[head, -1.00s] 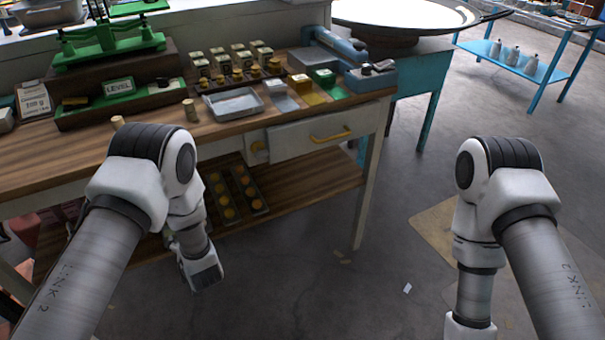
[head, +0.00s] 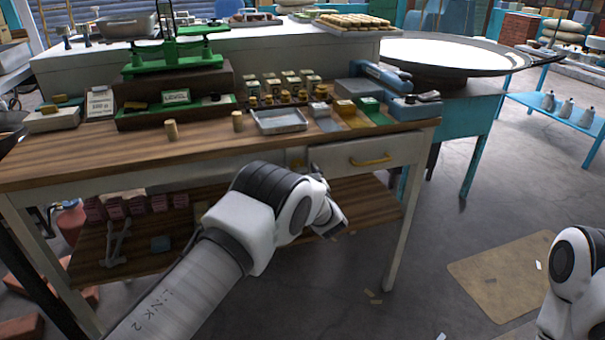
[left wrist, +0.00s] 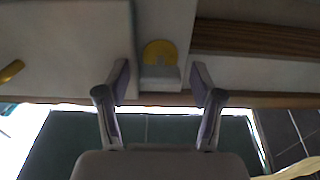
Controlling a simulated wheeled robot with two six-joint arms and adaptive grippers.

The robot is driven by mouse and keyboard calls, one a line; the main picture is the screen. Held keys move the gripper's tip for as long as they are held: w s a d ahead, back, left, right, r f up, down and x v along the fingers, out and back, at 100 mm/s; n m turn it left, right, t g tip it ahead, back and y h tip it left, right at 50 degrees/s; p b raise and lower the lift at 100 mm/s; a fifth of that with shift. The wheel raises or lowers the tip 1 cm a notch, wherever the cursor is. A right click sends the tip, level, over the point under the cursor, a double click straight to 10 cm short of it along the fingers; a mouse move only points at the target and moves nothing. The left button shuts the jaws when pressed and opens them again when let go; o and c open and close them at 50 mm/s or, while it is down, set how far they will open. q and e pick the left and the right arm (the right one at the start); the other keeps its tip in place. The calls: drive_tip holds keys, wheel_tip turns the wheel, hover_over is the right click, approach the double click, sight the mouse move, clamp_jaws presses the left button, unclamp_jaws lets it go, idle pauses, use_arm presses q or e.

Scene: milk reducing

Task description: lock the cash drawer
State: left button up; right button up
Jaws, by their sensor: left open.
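The cash drawer (head: 345,157) is a white front under the right end of the wooden bench, with a yellow handle (head: 371,160). It looks closed. A round yellow lock (head: 296,161) sits just left of it, partly hidden by my left arm. In the left wrist view the lock plate (left wrist: 160,49) lies ahead, with a small pale grey block (left wrist: 160,78), perhaps the key, projecting from it. My left gripper (left wrist: 159,98) is open, its fingers on either side of the block with gaps to both. In the head view this gripper (head: 316,171) is small and partly hidden. My right gripper is out of view.
The bench top (head: 205,150) carries a metal tray (head: 279,121), small bottles, a green scale (head: 175,55) and a blue device (head: 415,106). A lower shelf (head: 365,200) lies below the drawer.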

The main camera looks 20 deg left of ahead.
use_arm(q)
drive_tip(key=shift+s+r, duration=0.1)
drive_tip(key=c, duration=1.1)
drive_tip(key=shift+c, duration=0.2)
drive_tip(key=shift+n, duration=0.3)
drive_tip(key=shift+s+a+n+b, duration=0.1)
drive_tip(key=shift+n+b, duration=4.65)
drive_tip(key=shift+n, duration=3.95)
